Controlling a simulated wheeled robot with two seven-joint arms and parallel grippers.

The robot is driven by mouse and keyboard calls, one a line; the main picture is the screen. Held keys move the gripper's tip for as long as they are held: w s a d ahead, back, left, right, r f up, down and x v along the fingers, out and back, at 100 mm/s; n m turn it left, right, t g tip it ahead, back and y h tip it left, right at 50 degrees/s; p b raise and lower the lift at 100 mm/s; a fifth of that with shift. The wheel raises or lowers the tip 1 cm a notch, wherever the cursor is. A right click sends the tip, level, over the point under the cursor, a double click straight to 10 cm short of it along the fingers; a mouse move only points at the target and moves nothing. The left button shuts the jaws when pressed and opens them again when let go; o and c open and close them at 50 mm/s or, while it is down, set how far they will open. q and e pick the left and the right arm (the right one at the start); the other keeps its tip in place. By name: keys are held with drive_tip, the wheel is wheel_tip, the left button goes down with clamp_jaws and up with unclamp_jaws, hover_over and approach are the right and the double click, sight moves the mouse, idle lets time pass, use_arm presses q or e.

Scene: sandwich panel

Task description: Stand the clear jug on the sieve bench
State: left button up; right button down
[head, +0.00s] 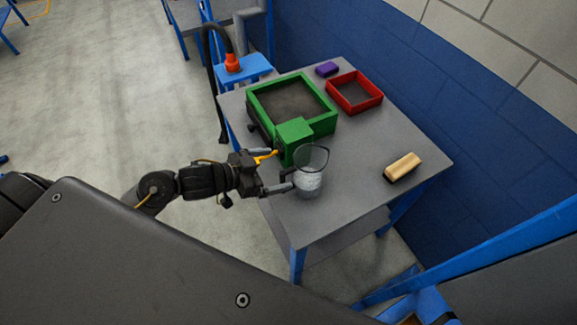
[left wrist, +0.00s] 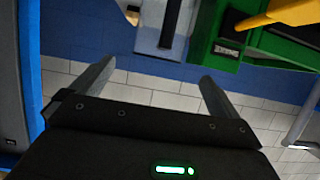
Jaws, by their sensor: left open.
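The clear jug (head: 310,178), with pale contents in its lower part, appears upright on the grey sieve bench (head: 350,205), near its front-left edge. My left gripper (head: 281,172) is open, just left of the jug, with its fingers pointing towards it. Whether a finger touches the jug cannot be told. In the left wrist view, the two fingers (left wrist: 155,85) are spread apart, and I cannot make out the jug between them. My right gripper is not in view.
A green box-like sieve unit (head: 295,132) with a yellow lever (head: 264,156) stands close behind the jug. A red tray (head: 375,100), a purple block (head: 327,69) and a tan brush-like block (head: 403,166) lie on the bench. Its front-right area is clear.

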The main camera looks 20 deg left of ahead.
use_arm(q)
drive_tip(key=v, duration=0.3)
drive_tip(key=shift+s+a+r, duration=0.15)
drive_tip(key=shift+s, duration=0.1)
idle(0.4)
